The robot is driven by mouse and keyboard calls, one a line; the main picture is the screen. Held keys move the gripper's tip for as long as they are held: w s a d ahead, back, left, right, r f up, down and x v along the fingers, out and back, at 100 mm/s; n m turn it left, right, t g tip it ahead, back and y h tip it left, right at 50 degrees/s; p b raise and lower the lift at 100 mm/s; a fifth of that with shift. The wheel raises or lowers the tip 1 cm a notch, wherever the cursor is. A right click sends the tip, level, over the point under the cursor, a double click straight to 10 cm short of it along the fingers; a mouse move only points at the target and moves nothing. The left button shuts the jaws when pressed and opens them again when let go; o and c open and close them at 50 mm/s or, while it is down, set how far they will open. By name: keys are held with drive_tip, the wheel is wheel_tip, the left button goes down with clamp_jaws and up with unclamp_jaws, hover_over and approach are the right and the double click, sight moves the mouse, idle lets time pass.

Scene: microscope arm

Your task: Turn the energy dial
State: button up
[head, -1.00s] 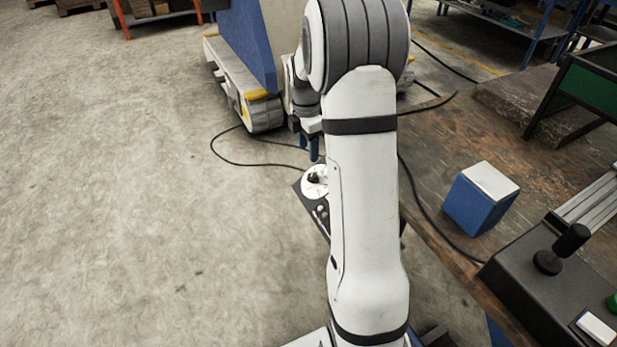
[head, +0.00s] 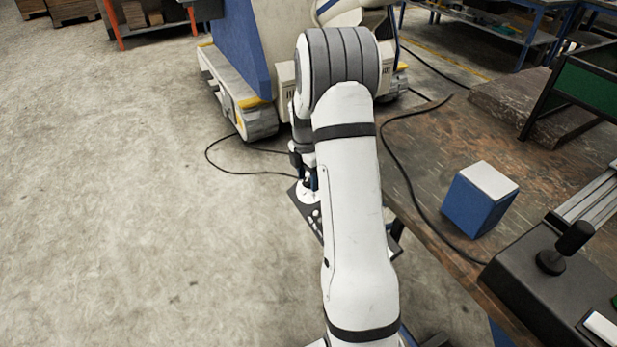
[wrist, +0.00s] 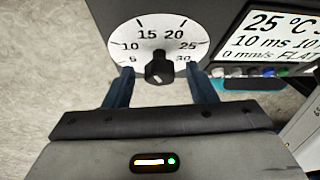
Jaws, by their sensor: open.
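The energy dial (wrist: 159,69) is a black knob on a white round scale plate (wrist: 124,58) marked from 5 to 30. In the wrist view its pointer points up, between 15 and 20. In the head view the white plate (head: 304,195) shows in part on the dark panel. My gripper (wrist: 165,75) is open, with one blue finger on each side of the knob and a gap to it on both sides. Whether the fingertips are level with the knob is hard to tell. In the head view my own arm hides much of the panel.
A display (wrist: 275,40) reading 25 °C and 10 ms is right of the dial, with small coloured buttons (wrist: 268,72) below it. A blue box with a white top (head: 480,200) and a black joystick (head: 565,245) stand at the right. The floor at left is clear.

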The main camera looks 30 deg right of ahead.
drive_tip(key=c, duration=1)
drive_tip(key=m+t+b, duration=0.1)
drive_tip(key=m+b, duration=0.1)
drive_tip(key=m+t+b, duration=0.1)
drive_tip(key=b, duration=0.1)
drive_tip(key=shift+s+f+m+t, duration=0.25)
drive_tip(key=shift+s+m+t, duration=0.05)
drive_tip(key=m+t+b, duration=0.1)
drive_tip(key=m+b, duration=0.1)
drive_tip(key=b, duration=0.1)
drive_tip(key=shift+s+m+t+h, duration=0.15)
drive_tip(key=shift+m+t+h, duration=0.25)
drive_tip(key=shift+r+m+b, duration=0.1)
drive_tip(key=shift+m+b, duration=0.3)
drive_tip(key=shift+b, duration=0.1)
